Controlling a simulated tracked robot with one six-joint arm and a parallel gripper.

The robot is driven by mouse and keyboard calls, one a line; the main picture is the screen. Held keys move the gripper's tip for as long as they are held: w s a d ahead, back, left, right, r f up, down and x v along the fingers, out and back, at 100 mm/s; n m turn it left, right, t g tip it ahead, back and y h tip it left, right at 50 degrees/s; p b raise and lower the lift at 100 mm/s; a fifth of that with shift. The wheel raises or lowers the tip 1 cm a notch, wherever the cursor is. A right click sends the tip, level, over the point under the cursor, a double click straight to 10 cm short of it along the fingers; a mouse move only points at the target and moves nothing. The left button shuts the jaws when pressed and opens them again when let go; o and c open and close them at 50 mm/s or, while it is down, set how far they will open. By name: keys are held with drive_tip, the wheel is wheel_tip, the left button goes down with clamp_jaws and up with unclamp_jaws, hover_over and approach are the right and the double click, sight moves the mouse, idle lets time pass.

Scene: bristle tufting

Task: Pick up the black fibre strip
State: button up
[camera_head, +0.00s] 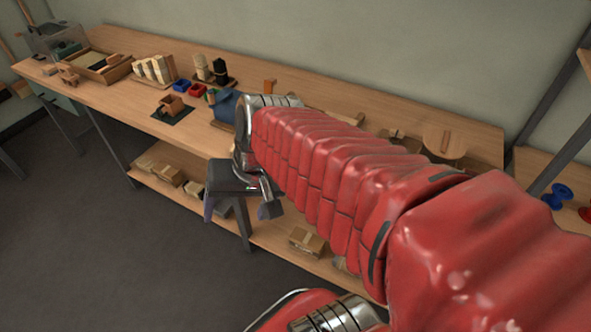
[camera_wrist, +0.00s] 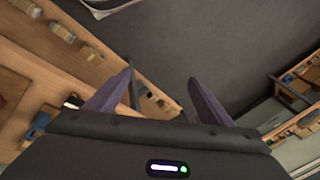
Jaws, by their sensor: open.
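My gripper (camera_head: 239,209) is open and empty, hanging in front of the workbench over its front edge. Its two purple-grey fingers stand apart in the wrist view (camera_wrist: 160,79), with only floor and bench parts beyond them. No black fibre strip can be made out for sure in either view. A dark upright bundle (camera_head: 220,68) stands beside a cream one on a small wooden holder at the back of the bench, well away from my gripper. I cannot tell whether it is the strip. My red arm hides much of the bench's right half.
Boxes (camera_head: 168,174) lie on the lower shelf. The floor in front is clear.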

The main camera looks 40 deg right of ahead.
drive_tip(key=w+d+f+m+t+y, duration=0.2)
drive_tip(key=w+d+f+m, duration=0.15)
drive_tip(key=d+m, duration=0.4)
drive_tip(key=w+d+f+m+t+y, duration=0.1)
drive_tip(key=w+d+f+m+y, duration=0.1)
drive_tip(key=d+f+m, duration=0.45)
drive_tip(key=s+d+f+m+t+h, duration=0.2)
drive_tip(key=d+m+t, duration=0.1)
drive_tip(key=d+m, duration=0.4)
drive_tip(key=s+d+f+m+t+h, duration=0.2)
drive_tip(key=d+m, duration=0.5)
drive_tip(key=d, duration=0.4)
drive_tip(key=shift+s+f+m+t, duration=0.25)
drive_tip(key=shift+s+m+t, duration=0.05)
drive_tip(key=shift+s+t, duration=0.2)
drive_tip(key=shift+w, duration=0.1)
drive_tip(key=shift+x, duration=4.25)
drive_tip(key=shift+w, duration=0.1)
